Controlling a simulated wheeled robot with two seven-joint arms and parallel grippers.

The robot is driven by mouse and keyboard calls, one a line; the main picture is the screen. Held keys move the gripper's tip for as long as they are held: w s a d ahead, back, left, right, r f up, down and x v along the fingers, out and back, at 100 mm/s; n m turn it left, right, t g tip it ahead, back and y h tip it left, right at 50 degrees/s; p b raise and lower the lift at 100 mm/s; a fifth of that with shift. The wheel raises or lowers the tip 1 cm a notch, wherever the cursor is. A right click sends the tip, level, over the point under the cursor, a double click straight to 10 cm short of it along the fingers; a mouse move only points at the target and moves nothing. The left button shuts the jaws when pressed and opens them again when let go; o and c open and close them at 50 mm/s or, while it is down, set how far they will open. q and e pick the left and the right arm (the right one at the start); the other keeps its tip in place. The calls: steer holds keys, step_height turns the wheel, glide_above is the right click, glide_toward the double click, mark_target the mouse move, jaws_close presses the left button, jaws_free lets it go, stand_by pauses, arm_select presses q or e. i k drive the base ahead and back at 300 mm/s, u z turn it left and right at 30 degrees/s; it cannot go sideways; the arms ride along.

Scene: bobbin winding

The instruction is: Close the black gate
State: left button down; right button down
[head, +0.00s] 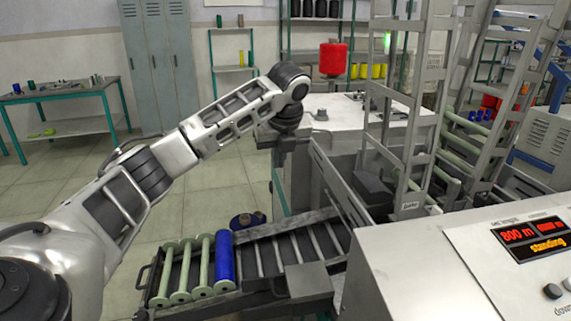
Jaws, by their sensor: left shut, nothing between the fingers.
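My left gripper (280,140) points down at the end of my left arm, over the near edge of the pale machine table. It is shut, with nothing visible in it; its fingertips are small and partly lost against the machine. A dark slanted panel (338,185) runs to the right of the gripper, apart from it, and a black block (373,192) sits beyond it at the foot of the tall grey frame. I cannot tell for certain which dark part is the black gate, or whether it is open. My right gripper is not in view.
A sloping roller rack (262,252) holds pale green bobbins (183,270) and a blue bobbin (224,257) below the gripper. A control panel (460,265) fills the lower right. Tall grey frames (398,110) stand at right. Floor at left is clear.

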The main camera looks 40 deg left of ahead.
mark_target(479, 202)
steer(key=z, duration=3.05)
steer(key=i, duration=0.8)
steer(key=u, duration=1.45)
steer(key=i, duration=0.7)
steer(key=u, duration=1.7)
steer(key=i, duration=0.4)
steer(key=z, duration=0.05)
